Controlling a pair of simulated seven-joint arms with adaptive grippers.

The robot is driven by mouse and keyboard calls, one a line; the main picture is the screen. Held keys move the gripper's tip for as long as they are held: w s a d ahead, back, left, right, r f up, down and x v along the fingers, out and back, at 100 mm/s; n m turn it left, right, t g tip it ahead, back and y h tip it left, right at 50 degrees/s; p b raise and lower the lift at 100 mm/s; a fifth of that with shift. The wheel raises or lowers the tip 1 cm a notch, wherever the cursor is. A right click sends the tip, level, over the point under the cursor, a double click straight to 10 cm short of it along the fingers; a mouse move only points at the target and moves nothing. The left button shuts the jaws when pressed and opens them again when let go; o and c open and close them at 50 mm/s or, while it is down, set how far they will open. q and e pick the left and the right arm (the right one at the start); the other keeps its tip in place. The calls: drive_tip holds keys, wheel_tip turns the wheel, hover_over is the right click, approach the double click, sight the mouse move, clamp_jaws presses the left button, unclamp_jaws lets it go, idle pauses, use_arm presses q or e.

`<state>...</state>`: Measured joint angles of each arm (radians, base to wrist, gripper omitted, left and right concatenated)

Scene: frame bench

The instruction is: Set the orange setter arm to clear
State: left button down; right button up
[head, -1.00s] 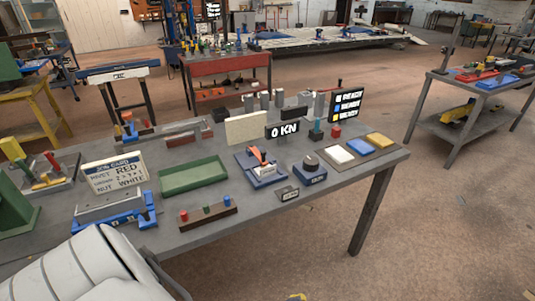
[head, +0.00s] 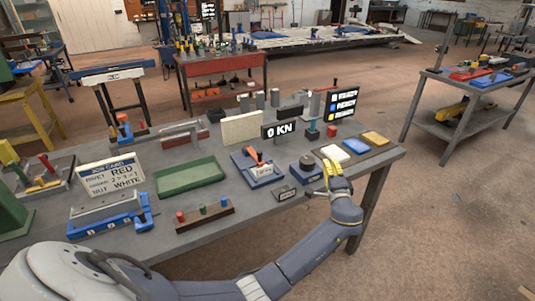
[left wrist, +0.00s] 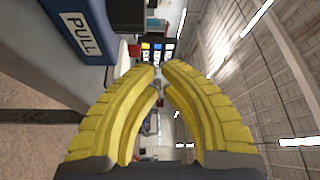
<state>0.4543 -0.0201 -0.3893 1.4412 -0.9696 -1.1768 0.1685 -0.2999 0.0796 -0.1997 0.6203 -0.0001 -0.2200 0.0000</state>
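The orange setter arm (head: 258,157) sits on a blue base (head: 262,180) with a white label, on the grey bench. It leans up to the left; its exact setting is too small to read. My left gripper (head: 329,164) is at the bench's front edge, right of the setter and beside the black knob unit (head: 308,166). Its yellow fingers (left wrist: 161,68) fill the left wrist view, tips close together with a narrow gap and nothing between them. The setter arm does not show clearly in that view. My right gripper is out of sight.
A blue block marked PULL (left wrist: 82,30) is close by in the left wrist view. White, blue and yellow pads (head: 355,146) lie right of the knob unit. A 0 KN display (head: 281,131) and a status screen (head: 342,102) stand behind. A green tray (head: 190,177) lies left.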

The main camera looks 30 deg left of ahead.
use_arm(q)
drive_tip(key=shift+s+a+r+n+g+y, duration=0.15)
drive_tip(key=shift+s+a+n+g+y, duration=0.4)
drive_tip(key=shift+s+a+g+y, duration=0.65)
drive_tip(key=shift+s+a+r+n+g+y, duration=0.1)
drive_tip(key=shift+s+a+n+g+y, duration=0.7)
drive_tip(key=shift+s+a, duration=0.9)
drive_tip(key=shift+s+a+r+n+g+y, duration=0.15)
drive_tip(key=shift+s+a+n+g+y, duration=0.35)
drive_tip(key=shift+s+a+g, duration=1)
drive_tip(key=shift+w+a+t, duration=0.3)
drive_tip(key=shift+w, duration=0.2)
drive_tip(key=x, duration=1)
drive_tip(key=shift+a, duration=0.2)
drive_tip(key=shift+s+a, duration=0.65)
drive_tip(key=shift+s, duration=0.25)
drive_tip(key=shift+s+a, duration=0.5)
drive_tip(key=shift+s, duration=0.05)
drive_tip(key=shift+m, duration=0.25)
